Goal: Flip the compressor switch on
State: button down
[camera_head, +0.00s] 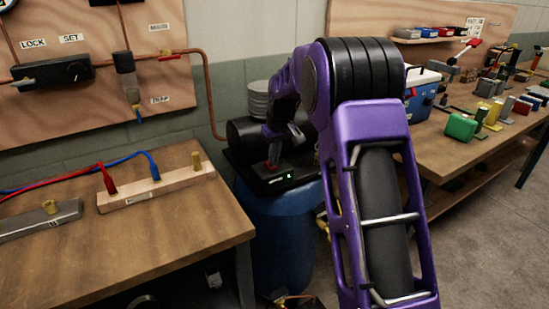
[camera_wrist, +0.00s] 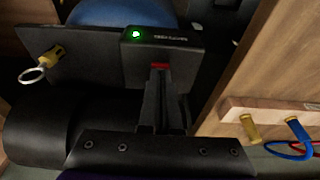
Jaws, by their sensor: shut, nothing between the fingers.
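The compressor has a black horizontal tank (camera_wrist: 38,128) and a black control box (camera_head: 278,180) on top of a blue drum (camera_head: 285,235). The control box also shows in the wrist view (camera_wrist: 185,42), with a small lit green light on its face. A red switch (camera_wrist: 160,66) on the box sits right at my fingertips, mostly hidden by them. My gripper (camera_wrist: 160,76) is shut and empty, pointing at the switch. Whether the fingertips touch it I cannot tell.
A wooden bench (camera_head: 130,250) with a hose manifold block (camera_head: 155,190) stands close on the left. Another bench (camera_head: 470,155) with tools and coloured boxes is on the right. A brass fitting with a ring (camera_wrist: 45,65) sticks out beside the control box.

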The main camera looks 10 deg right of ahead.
jog(key=shift+w+a+r+p, duration=0.15)
jog(key=shift+w+r+p, duration=0.1)
jog(key=shift+w+p, duration=0.15)
jog(key=shift+r+p, duration=0.3)
jog(key=shift+r, duration=0.2)
jog(key=p+v, duration=0.2)
jog(key=v, duration=0.2)
jog(key=shift+w+r, duration=0.1)
jog(key=shift+r, duration=0.05)
jog(key=s+d+r, duration=0.1)
jog(key=s+r, duration=0.3)
jog(key=r, duration=0.3)
jog(key=shift+d+r+p, duration=0.25)
jog(key=shift+r+p, duration=0.05)
jog(key=shift+p, duration=0.1)
